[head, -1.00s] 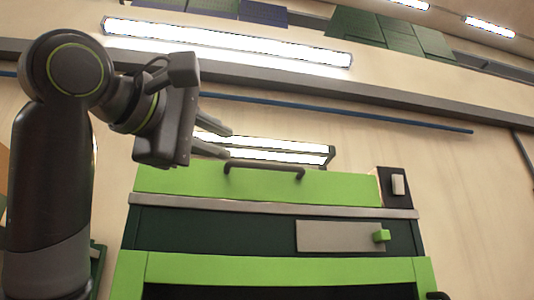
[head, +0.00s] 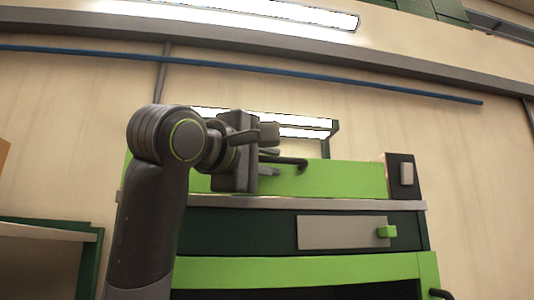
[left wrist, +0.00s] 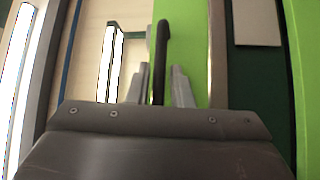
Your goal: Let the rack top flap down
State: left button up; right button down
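The rack's top flap (head: 345,178) is a bright green panel standing up along the rack top, with a dark bar handle (head: 302,163) on it. In the left wrist view the handle (left wrist: 161,38) runs between the two grey fingers of my left gripper (left wrist: 161,82). The fingers are apart, one on each side of the bar, and the flap (left wrist: 185,50) is right beside them. In the head view my left gripper (head: 272,163) is level with the handle, and its body hides the handle's left part. My right gripper is not in view.
Below the flap are a grey ledge (head: 300,201) and a dark green panel with a grey plate (head: 340,232) and green knob (head: 386,231). A dark box with a pale switch (head: 406,174) stands at the right end. A lit lamp frame (head: 310,122) is behind the flap.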

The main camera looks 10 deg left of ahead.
pick_arm(q)
jog(key=shift+s, duration=0.1)
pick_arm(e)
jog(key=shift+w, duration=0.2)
pick_arm(q)
grip_shut()
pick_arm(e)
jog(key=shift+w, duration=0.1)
